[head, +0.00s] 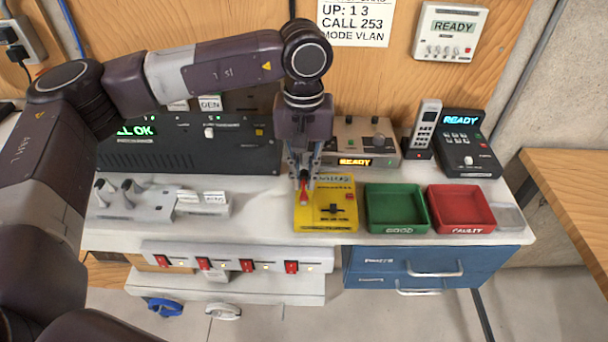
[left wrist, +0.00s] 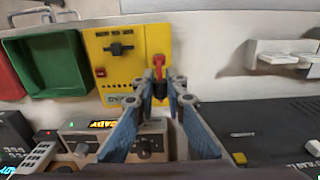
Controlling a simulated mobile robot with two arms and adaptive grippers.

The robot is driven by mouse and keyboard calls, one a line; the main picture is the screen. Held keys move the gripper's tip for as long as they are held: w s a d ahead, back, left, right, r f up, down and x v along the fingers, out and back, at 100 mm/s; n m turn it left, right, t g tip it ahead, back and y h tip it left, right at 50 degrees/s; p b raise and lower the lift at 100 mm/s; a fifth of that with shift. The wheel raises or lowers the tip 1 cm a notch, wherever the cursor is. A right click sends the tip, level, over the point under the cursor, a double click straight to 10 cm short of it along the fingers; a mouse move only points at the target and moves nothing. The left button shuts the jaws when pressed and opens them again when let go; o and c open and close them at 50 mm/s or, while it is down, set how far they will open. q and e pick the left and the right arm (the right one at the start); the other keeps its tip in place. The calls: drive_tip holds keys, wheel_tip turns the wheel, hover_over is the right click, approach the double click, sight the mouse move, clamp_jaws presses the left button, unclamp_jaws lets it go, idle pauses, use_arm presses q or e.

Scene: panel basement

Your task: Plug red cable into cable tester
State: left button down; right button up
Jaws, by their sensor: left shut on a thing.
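The yellow cable tester (head: 340,222) lies on the white bench, with a dark switch on its face; it also shows in the left wrist view (left wrist: 117,70). My left gripper (head: 303,178) points down over the tester's left part. Its fingers are shut on the red cable's plug (head: 304,197), which also shows between the fingertips in the left wrist view (left wrist: 159,62). The plug is at the tester's face; I cannot tell whether it is seated in a socket, because the fingers hide part of it. My right gripper is not in view.
A green tray (head: 397,226) and a red tray (head: 462,228) stand right of the tester. A grey box with an amber READY display (head: 357,161) stands behind it. A power strip (head: 225,257) with red switches runs along the front left.

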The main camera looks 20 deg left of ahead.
use_arm(q)
drive_tip(key=shift+f+b, duration=0.6)
drive_tip(key=shift+b, duration=0.6)
idle(1.9)
idle(0.3)
drive_tip(key=c, duration=1.9)
unclamp_jaws()
drive_tip(key=shift+o, duration=0.3)
drive_tip(key=o, duration=0.3)
drive_tip(key=shift+o, duration=0.2)
drive_tip(key=shift+r, duration=0.15)
drive_tip(key=shift+r+p, duration=2)
drive_tip(key=shift+r, duration=1.65)
